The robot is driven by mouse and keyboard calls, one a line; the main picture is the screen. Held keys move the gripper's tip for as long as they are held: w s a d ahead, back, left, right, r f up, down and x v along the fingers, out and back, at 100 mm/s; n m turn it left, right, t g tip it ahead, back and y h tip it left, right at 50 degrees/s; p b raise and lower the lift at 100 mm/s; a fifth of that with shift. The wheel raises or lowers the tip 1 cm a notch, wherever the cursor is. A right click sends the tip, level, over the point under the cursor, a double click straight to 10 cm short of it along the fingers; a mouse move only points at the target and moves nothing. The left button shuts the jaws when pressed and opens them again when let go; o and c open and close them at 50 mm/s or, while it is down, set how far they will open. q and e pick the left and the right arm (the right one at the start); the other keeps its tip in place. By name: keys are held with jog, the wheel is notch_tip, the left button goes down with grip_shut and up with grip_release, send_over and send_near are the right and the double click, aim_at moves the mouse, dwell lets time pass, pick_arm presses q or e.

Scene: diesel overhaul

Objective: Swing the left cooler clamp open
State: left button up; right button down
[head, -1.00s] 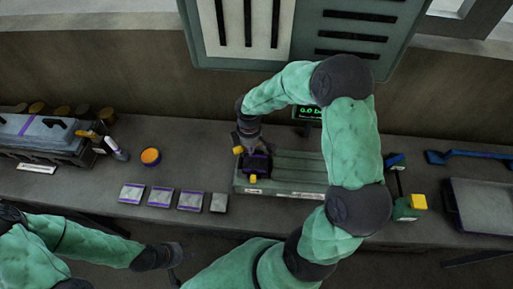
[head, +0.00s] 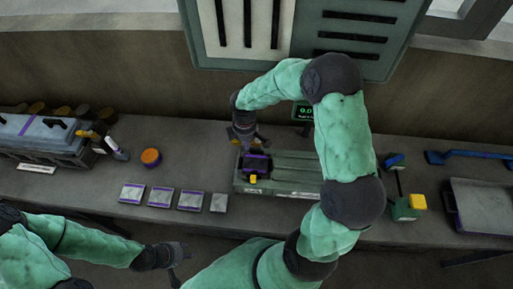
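The cooler (head: 300,167) is a long grey-green ribbed box on the bench, partly hidden behind my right arm. A dark clamp (head: 257,167) with a purple strip and a yellow block (head: 253,179) sits at its left end. My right gripper (head: 247,143) is just behind that clamp, at the cooler's back left corner. A bit of yellow shows beside its fingers. I cannot tell whether it touches the clamp or how far its fingers are apart. My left gripper (head: 181,262) is low in front of the bench, away from the cooler, with its fingers spread and empty.
Several flat plates (head: 160,196) and an orange-topped round pot (head: 151,157) lie left of the cooler. A grey engine block (head: 45,135) stands far left. A green tool with a yellow block (head: 418,202) and a grey tray (head: 482,205) are at right.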

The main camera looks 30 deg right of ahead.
jog(key=shift+s, duration=0.3)
notch_tip(320, 180, up, 8)
jog(key=p, duration=0.6)
dwell(0.7)
